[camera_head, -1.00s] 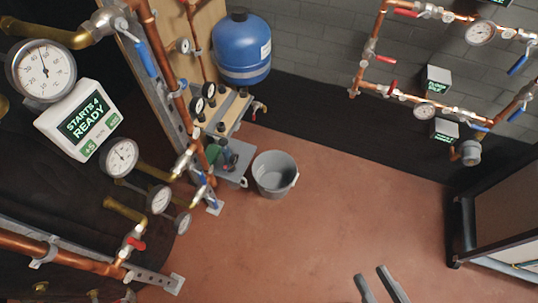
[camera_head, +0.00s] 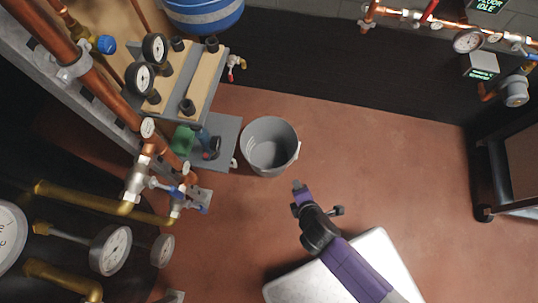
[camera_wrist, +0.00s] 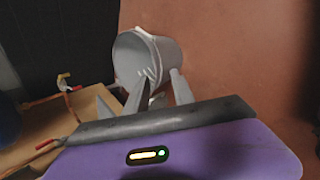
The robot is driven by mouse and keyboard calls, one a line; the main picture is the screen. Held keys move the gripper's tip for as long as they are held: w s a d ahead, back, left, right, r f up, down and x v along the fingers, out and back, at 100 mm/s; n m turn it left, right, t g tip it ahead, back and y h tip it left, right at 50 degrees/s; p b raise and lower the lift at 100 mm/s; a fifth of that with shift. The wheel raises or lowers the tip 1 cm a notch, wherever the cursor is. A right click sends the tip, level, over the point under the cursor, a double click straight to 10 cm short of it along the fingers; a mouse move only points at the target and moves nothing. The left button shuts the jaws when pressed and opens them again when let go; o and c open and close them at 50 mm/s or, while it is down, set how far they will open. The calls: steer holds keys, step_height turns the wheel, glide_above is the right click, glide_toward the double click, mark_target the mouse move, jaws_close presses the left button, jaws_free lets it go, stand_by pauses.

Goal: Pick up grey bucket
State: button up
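The grey bucket (camera_head: 270,147) stands upright on the red floor, open at the top and apparently empty, with a light tab on the right of its rim. It also shows in the wrist view (camera_wrist: 167,52), ahead of the fingers. My gripper (camera_head: 298,186) is just to the lower right of the bucket in the head view, with a small gap in that picture. In the wrist view the fingers of my gripper (camera_wrist: 158,82) are spread apart with nothing between them, and their tips overlap the bucket's image. Whether they touch it is not clear.
Left of the bucket is a grey plate with a green and dark pump (camera_head: 205,143). Pipes and gauges (camera_head: 110,248) fill the left side. A blue tank (camera_head: 203,14) is at the top. A dark-framed cabinet (camera_head: 500,165) stands right. The floor between is clear.

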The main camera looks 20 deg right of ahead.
steer(key=w+d+f+n+h+b, duration=0.1)
steer(key=w+d+f+n+b, duration=0.1)
steer(key=w+f+b, duration=0.2)
steer(key=w+d+f+n+h+b, duration=0.2)
steer(key=w+f+b, duration=0.2)
steer(key=w+f, duration=0.2)
steer(key=w+d+f+n+g+h+b, duration=0.1)
steer(key=w+d+f+n+b, duration=0.1)
steer(key=w+f+b, duration=0.2)
steer(key=shift+w+d+f+n+b, duration=0.2)
steer(key=shift+w+f, duration=0.15)
steer(key=shift+w, duration=0.25)
steer(key=shift+w+d+f+n+b, duration=0.1)
steer(key=shift+w+d+f+n, duration=0.15)
steer(key=shift+w, duration=0.3)
steer(key=shift+a, duration=0.1)
jaws_close()
